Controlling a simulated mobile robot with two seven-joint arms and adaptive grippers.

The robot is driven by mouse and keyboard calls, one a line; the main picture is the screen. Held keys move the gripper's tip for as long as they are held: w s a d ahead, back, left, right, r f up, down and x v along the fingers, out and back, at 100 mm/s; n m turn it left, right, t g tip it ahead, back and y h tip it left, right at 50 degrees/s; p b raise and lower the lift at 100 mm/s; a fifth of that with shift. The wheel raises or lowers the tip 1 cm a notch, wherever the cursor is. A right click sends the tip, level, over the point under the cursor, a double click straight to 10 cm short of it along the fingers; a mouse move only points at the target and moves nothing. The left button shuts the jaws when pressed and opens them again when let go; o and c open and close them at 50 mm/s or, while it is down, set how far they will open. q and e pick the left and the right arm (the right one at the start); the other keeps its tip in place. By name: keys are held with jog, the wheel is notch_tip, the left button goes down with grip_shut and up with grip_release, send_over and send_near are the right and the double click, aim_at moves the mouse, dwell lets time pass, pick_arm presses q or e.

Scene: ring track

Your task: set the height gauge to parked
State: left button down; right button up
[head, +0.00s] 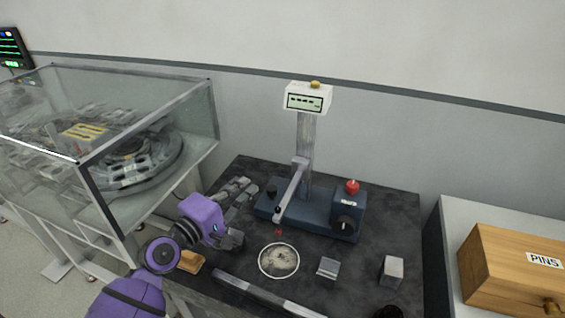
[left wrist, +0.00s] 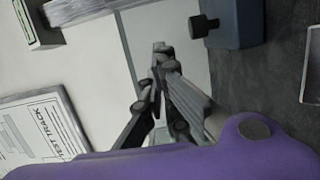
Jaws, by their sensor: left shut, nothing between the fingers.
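The height gauge has a dark blue base (head: 325,215), a grey upright column (head: 306,140) and a white display head (head: 308,98) showing dashes. A slanting grey arm (head: 291,190) reaches from the column toward the front, with a small red tip. On the base are a red knob (head: 352,186), a black dial (head: 345,225) and a black knob (head: 271,191). My left gripper (head: 251,186) is shut and empty, just left of the base. In the left wrist view its fingertips (left wrist: 160,50) are together, and part of the blue base (left wrist: 238,22) shows at upper right. My right gripper is out of view.
A glass case (head: 150,120) stands left of the dark table (head: 400,215). A round white-rimmed disc (head: 279,261), two grey blocks (head: 328,267) (head: 391,270) and a long bar (head: 265,293) lie in front of the gauge. A wooden PINS box (head: 510,270) stands at right.

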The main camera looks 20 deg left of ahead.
pick_arm(q)
jog(key=x, duration=0.4)
jog(key=p+x, duration=0.1)
jog(key=x, duration=0.3)
jog(key=shift+w+d+r, duration=0.15)
jog(key=shift+w+r, duration=0.05)
jog(key=shift+w, duration=0.15)
jog(key=d, duration=0.1)
jog(key=d+p, duration=0.1)
jog(key=d, duration=0.1)
jog(key=shift+w+r, duration=0.1)
jog(key=shift+w, duration=0.2)
jog(key=shift+d+p, duration=0.3)
jog(key=shift+d, duration=0.25)
jog(key=shift+f, duration=0.3)
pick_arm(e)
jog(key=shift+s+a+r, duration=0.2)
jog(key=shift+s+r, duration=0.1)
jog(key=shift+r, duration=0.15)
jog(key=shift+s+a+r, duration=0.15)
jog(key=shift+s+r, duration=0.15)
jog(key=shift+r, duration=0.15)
